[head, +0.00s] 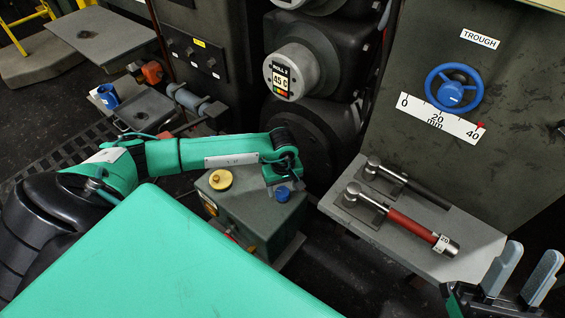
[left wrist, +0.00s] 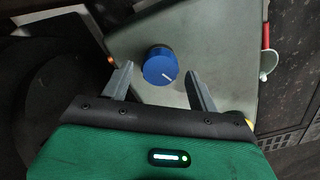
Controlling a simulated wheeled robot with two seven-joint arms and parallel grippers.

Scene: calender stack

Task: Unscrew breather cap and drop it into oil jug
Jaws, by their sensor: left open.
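A blue cap (head: 283,194) with a white line on its top sits on a grey-green box (head: 258,212). A yellow cap (head: 221,180) sits on the same box, farther left. The pictures do not label which is the breather cap. My left gripper (head: 282,177) is over the box by the blue cap. In the left wrist view its open fingers (left wrist: 159,71) stand on either side of the blue cap (left wrist: 159,67), with gaps showing. My right gripper (head: 520,270) is open and empty at the lower right. A small blue jug-like container (head: 108,96) stands at the left.
A grey shelf (head: 473,246) at the right holds a red-handled tool (head: 408,222) and a black-handled tool (head: 425,191). A dark roll housing (head: 303,137) rises behind the box. A dark tray (head: 146,110) lies beside the jug-like container. My green body covers the lower foreground.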

